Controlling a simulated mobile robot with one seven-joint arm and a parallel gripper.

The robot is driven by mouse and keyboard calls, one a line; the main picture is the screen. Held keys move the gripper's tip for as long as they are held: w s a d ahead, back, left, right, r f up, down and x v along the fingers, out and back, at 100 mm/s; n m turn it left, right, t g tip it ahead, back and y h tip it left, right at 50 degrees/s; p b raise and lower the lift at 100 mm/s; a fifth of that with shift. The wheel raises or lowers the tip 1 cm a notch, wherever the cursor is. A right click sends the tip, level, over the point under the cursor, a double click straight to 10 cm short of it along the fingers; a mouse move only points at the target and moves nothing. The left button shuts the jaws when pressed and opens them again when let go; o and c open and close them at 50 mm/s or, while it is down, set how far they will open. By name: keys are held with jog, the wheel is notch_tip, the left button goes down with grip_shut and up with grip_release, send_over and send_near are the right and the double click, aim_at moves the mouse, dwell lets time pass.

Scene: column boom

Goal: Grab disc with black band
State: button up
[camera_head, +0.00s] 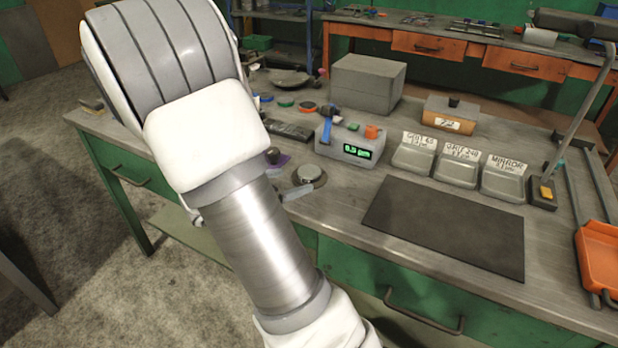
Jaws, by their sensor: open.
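Several small flat discs lie on the workbench (400,160) behind my arm: a green one (285,101), an orange-red one (307,106) and a blue one (265,97). A round metallic piece (309,173) with a dark surround sits on the bench just right of my arm. I cannot tell for sure which disc has a black band. My arm crosses the left and middle of the view and covers part of the bench. My gripper cannot be made out; a small grey bar (297,192) beside my arm is too unclear to name.
A grey display box (350,143) stands mid-bench, with a grey block (368,80) behind it. Labelled trays (459,168) stand to the right. A dark mat (445,225) lies bare in front. A lamp (575,120) and orange dustpan (600,255) are at far right.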

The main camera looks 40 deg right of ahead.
aim_at(309, 171)
jog(key=x, duration=0.2)
jog(key=b+x, duration=0.1)
jog(key=x, duration=0.3)
jog(key=shift+w+d+r+b, duration=0.2)
jog(key=shift+w+d+b, duration=0.1)
jog(key=shift+w, duration=0.05)
jog(key=shift+r, duration=0.1)
grip_shut()
